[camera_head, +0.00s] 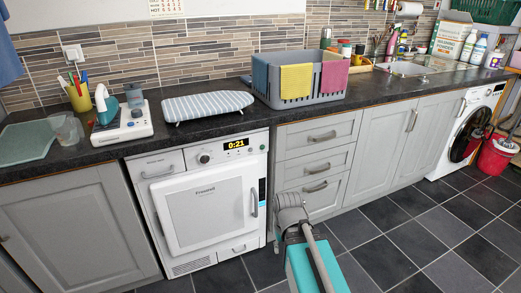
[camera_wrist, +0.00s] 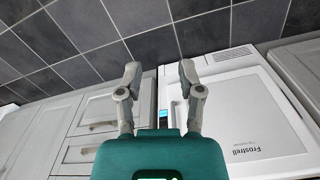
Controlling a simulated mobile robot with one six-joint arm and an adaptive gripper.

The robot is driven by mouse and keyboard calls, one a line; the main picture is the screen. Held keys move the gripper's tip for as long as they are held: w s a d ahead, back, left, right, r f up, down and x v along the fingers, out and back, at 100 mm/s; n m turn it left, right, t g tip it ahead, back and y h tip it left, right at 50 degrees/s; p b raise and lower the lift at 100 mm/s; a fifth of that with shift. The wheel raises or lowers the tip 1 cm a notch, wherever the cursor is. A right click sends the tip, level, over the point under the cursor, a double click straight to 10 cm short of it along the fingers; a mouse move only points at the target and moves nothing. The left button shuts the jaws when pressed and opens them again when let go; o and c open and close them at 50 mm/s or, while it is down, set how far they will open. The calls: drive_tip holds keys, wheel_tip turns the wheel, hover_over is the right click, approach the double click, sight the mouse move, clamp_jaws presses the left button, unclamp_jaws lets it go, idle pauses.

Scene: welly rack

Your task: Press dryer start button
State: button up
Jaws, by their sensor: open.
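The dryer (camera_head: 205,205) is a white front-loading machine under the counter, with its square door closed. Its control panel has a round knob (camera_head: 204,157) and a lit display (camera_head: 236,144) reading 0:21. A start button is too small to make out for sure. In the wrist view the dryer's door (camera_wrist: 250,120) fills the right side, its lettering turned, and the control panel is not clearly visible. My gripper (camera_wrist: 160,72) is open and empty, its two grey fingers apart, with tiles and the dryer's edge behind them.
Grey drawers (camera_head: 316,165) stand right of the dryer and a cabinet (camera_head: 75,240) stands left. The dark counter (camera_head: 220,120) above holds an ironing board (camera_head: 207,105), an iron and a grey basket (camera_head: 300,78).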

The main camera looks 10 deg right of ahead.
clamp_jaws()
idle(1.1)
